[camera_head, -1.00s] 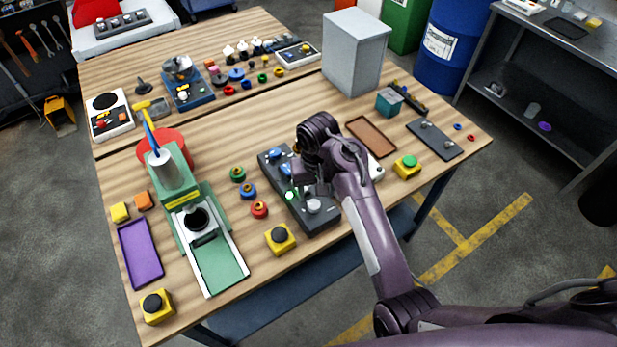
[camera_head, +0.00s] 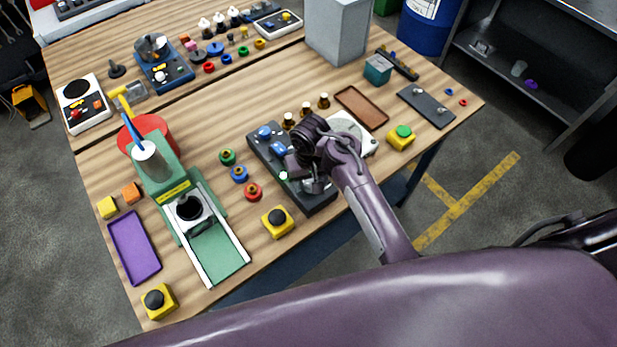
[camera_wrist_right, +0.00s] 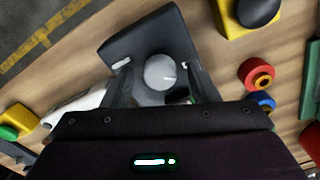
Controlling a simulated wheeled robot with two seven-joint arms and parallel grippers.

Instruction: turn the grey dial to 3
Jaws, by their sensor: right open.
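The grey dial (camera_wrist_right: 160,72) is a round knob with a white pointer line, set on a dark control panel (camera_head: 264,150). In the right wrist view its pointer points toward the right; no scale numbers are readable. My right gripper (camera_wrist_right: 162,88) is open, with one finger on either side of the dial. Contact between fingers and dial cannot be told. In the head view my right gripper (camera_head: 310,182) is over the near end of the panel and largely covers the dial. My left gripper is not in view.
Blue controls (camera_head: 277,148) sit on the panel's far part. Red (camera_head: 253,192), blue and green round pieces stand left of it. A yellow box with a black button (camera_head: 278,221) is close by at the front. A green press (camera_head: 172,185) stands further left.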

